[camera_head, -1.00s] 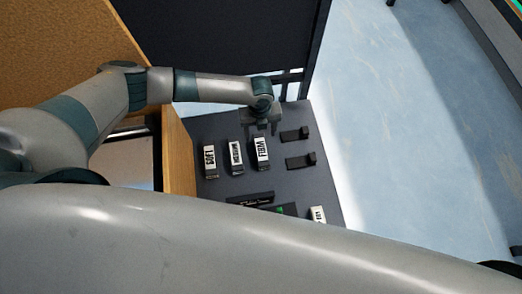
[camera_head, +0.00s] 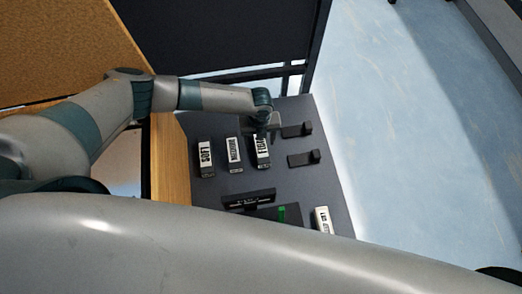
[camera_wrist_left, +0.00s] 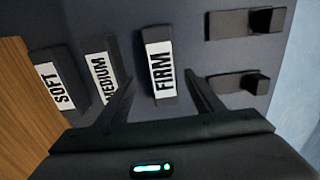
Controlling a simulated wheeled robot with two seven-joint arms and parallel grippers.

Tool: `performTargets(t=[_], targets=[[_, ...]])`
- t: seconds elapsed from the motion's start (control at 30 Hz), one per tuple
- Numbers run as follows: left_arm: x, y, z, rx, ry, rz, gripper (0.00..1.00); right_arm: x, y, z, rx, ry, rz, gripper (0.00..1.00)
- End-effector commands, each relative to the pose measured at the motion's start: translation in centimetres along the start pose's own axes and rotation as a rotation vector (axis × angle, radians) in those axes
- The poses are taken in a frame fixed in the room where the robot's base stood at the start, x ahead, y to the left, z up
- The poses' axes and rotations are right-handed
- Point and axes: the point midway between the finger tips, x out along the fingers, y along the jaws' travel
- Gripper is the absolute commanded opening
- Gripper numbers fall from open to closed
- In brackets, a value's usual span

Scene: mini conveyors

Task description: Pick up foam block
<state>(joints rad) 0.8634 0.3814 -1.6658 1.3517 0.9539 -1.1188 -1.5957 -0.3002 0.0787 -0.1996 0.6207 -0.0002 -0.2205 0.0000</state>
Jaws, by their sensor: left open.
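Three dark blocks with white labels stand in a row on the dark grey table: SOFT (camera_head: 205,158), MEDIUM (camera_head: 234,155) and FIRM (camera_head: 262,152). My left gripper (camera_head: 262,130) is over the far end of the FIRM block. In the left wrist view, the open fingers of my left gripper (camera_wrist_left: 159,82) reach to either side of the FIRM block (camera_wrist_left: 160,70). The MEDIUM block (camera_wrist_left: 101,70) is partly behind the left finger. The SOFT block (camera_wrist_left: 58,82) is farther left. Nothing is held. My right gripper is not in view.
Two dark stepped fixtures (camera_head: 298,131) (camera_head: 304,159) lie right of the blocks. A dark bar (camera_head: 248,198), a green piece (camera_head: 282,214) and a white-labelled block (camera_head: 322,219) are nearer me. A wooden edge (camera_head: 168,160) bounds the table's left side.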

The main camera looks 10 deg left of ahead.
Motion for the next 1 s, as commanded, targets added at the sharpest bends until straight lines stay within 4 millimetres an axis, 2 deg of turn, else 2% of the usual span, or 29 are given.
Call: performTargets(t=[0.1, 0.63, 1.0], targets=[[0.9, 0.0, 0.0, 0.0, 0.0, 0.0, 0.61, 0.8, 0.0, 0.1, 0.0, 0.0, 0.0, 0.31], [1.4, -0.1, 0.0, 0.001, 0.0, 0.0, 0.61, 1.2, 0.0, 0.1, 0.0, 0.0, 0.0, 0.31], [5.0, -0.6, 0.5, 0.001, -0.001, 0.0, 0.61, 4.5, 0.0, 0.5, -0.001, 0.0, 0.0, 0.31]])
